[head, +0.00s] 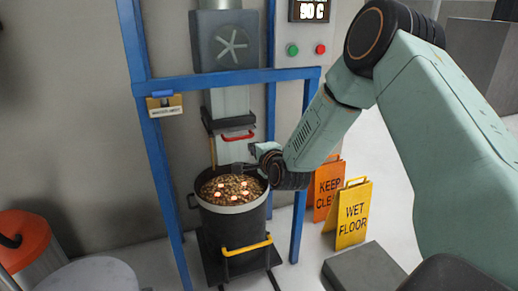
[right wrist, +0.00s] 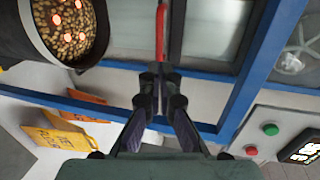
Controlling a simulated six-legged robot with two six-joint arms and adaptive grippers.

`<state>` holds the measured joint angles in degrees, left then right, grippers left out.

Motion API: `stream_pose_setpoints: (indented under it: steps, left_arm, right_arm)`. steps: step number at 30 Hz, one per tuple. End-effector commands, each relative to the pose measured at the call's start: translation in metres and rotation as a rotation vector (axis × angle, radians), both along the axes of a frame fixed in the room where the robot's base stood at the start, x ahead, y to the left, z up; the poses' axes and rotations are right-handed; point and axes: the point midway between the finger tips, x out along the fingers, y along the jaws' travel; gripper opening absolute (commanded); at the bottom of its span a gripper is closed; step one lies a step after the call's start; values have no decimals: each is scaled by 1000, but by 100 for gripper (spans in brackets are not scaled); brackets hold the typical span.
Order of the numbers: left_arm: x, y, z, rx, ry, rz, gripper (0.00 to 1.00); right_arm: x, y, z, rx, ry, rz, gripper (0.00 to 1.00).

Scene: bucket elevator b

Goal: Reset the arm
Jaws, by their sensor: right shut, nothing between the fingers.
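My right arm (head: 325,125) reaches in from the right in the head view, bent down toward the blue frame. Its gripper (head: 245,168) is just above the right rim of the bucket, below the red handle, and partly hidden by the wrist. In the right wrist view the gripper (right wrist: 160,88) has its fingers together with nothing between them. The red handle (right wrist: 160,32) lies just beyond the fingertips in that view; whether they touch cannot be told. It also shows in the head view (head: 238,136). My left gripper is in neither view.
A dark bucket (head: 233,222) of brown pellets, some glowing, stands inside the blue frame (head: 165,160). Orange (head: 326,188) and yellow (head: 352,215) floor signs stand to the right. A panel (head: 310,10) reads 90 C above green and red buttons.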

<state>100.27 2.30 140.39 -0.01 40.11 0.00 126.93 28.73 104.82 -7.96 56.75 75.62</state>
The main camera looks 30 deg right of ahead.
Motion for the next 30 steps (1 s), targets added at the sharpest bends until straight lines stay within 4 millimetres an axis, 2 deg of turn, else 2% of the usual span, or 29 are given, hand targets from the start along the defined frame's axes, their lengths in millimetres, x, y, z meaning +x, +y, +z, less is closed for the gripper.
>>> stream_pose_setpoints:
  steps: [3,8,17,21,23,26,30]
  left_arm:
    - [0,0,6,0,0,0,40]
    - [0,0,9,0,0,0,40]
    - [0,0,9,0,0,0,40]
    - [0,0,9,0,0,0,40]
    - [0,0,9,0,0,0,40]
    - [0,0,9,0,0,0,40]
    - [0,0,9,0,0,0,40]
  right_arm:
    - [-16,4,5,2,1,0,0]
    - [-29,7,7,0,1,1,0]
    - [-34,8,7,-10,1,3,0]
    - [-35,9,2,-121,51,35,0]
    - [-41,14,-8,-205,111,69,0]
    - [-61,36,-36,-372,253,180,0]
    - [-112,79,-99,-603,490,417,0]
